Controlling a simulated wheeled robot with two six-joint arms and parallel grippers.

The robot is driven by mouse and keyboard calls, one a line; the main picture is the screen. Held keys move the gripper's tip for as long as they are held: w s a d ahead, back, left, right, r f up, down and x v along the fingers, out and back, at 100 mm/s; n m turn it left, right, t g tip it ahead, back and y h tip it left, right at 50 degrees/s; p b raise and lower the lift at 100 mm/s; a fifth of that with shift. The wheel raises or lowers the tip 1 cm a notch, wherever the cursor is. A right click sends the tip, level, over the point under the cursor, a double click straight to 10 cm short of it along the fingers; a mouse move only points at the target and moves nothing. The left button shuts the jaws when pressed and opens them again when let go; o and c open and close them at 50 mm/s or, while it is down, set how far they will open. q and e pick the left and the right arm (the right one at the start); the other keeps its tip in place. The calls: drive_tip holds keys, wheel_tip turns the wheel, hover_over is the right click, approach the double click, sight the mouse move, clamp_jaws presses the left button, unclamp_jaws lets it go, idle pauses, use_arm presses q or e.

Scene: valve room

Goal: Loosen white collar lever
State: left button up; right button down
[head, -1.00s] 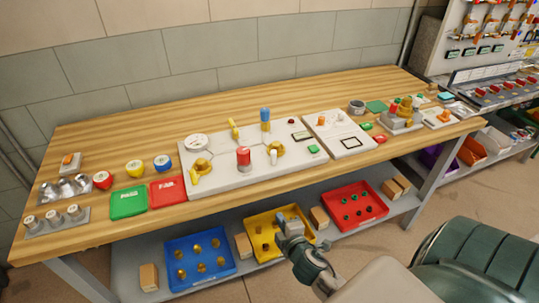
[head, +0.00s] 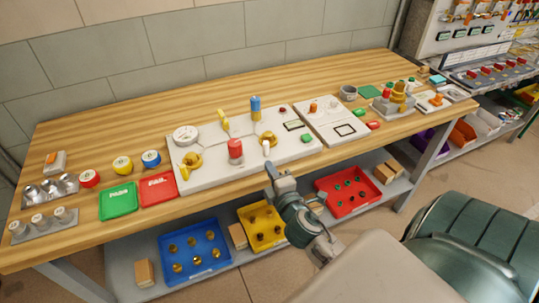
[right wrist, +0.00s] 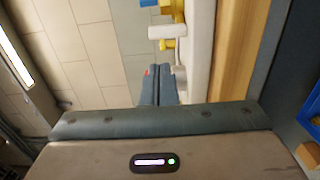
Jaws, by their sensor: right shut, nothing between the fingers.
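The white lever (head: 267,148) stands upright at a brass-coloured valve (head: 268,138) near the front middle of the pale valve board (head: 215,178). In the right wrist view, a white bar (right wrist: 166,32) beside yellow parts appears to be this lever. My right gripper (head: 272,170) is shut and empty, in front of the board and just below the lever in the head view, apart from it. Its fingers also show in the right wrist view (right wrist: 157,70), with a bit of red behind their tips. My left gripper is out of view.
A red knob (head: 235,150), a blue handle (head: 256,106) and a yellow handle (head: 223,119) stand on the same board. Blue (head: 165,266) and red (head: 328,196) trays sit on the lower shelf. The bench's front strip is mostly clear.

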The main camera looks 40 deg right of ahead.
sight(267, 146)
drive_tip(key=p+x, duration=0.2)
drive_tip(key=x, duration=0.4)
drive_tip(key=shift+w+d+r, duration=0.1)
drive_tip(key=shift+x, duration=0.75)
